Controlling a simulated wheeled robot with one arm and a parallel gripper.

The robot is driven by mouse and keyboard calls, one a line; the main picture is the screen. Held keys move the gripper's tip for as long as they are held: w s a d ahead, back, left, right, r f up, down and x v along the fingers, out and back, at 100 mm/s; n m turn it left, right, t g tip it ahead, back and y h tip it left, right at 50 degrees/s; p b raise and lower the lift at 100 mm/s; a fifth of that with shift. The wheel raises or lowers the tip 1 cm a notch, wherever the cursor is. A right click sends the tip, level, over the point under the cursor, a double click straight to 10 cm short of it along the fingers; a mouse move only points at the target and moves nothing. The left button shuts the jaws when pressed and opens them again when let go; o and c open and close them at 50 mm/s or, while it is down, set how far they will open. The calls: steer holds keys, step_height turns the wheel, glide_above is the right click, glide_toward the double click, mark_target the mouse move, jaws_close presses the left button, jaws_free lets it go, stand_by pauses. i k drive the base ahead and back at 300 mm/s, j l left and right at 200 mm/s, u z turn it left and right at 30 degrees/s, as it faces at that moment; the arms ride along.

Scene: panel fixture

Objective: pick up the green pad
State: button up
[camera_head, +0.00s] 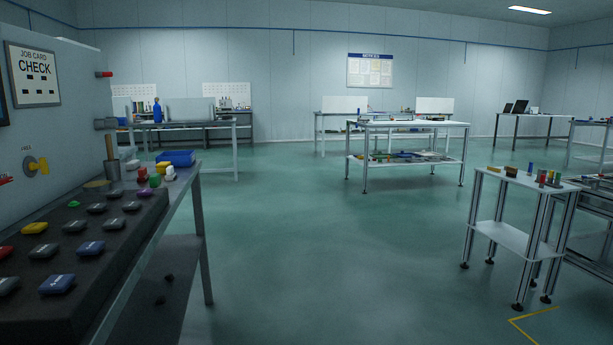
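A small green pad (73,204) lies near the back left of a black sloped board (120,240) on the bench at the left. Several dark grey pads share the board, along with a yellow pad (35,228), a blue pad (57,284), a purple pad (145,192) and a red pad (5,252) cut by the picture edge. A rounder green object (155,180) stands behind the board, apart from the pads. My gripper is not in view.
A grey panel (75,110) rises at the left. Open green floor (330,250) lies to the right, with a small white table (525,180) beyond.

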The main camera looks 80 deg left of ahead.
mark_target(155, 180)
steer(key=u, duration=3.45)
steer(key=i+l, duration=0.35)
steer(key=i, duration=0.25)
steer(key=i+l+u, duration=0.1)
steer(key=i+l, duration=0.3)
steer(key=i, duration=0.2)
